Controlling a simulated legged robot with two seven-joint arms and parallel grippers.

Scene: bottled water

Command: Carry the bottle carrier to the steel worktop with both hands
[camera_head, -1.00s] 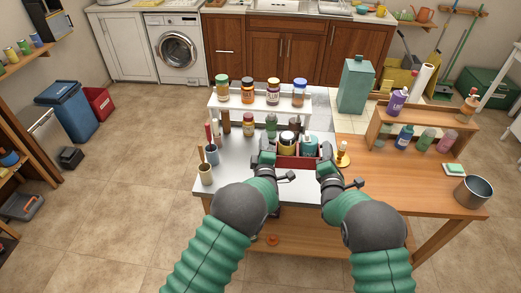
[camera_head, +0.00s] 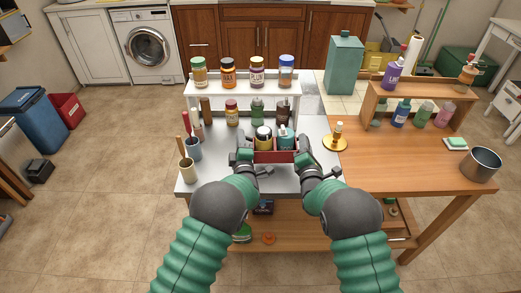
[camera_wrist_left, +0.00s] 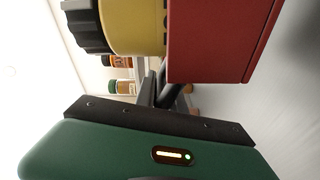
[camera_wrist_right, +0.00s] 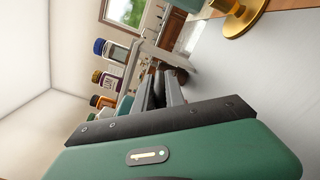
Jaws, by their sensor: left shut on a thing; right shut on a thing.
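The bottle carrier is a red box (camera_head: 276,157) that holds a yellow bottle with a dark cap (camera_head: 264,140) and a teal bottle (camera_head: 286,140). It is over the steel worktop (camera_head: 222,180); I cannot tell whether it touches. My left gripper (camera_head: 245,153) is shut on the carrier's left end, and my right gripper (camera_head: 304,156) is shut on its right end. The left wrist view shows the red wall (camera_wrist_left: 220,45) and yellow bottle (camera_wrist_left: 135,25) beside the fingers. The grasped parts are mostly hidden.
A white rack with jars (camera_head: 243,88) stands behind the carrier. Cups (camera_head: 188,172) with tools stand to the left. A gold stand (camera_head: 336,143) is close on the right. A wooden table (camera_head: 400,165) adjoins the worktop.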

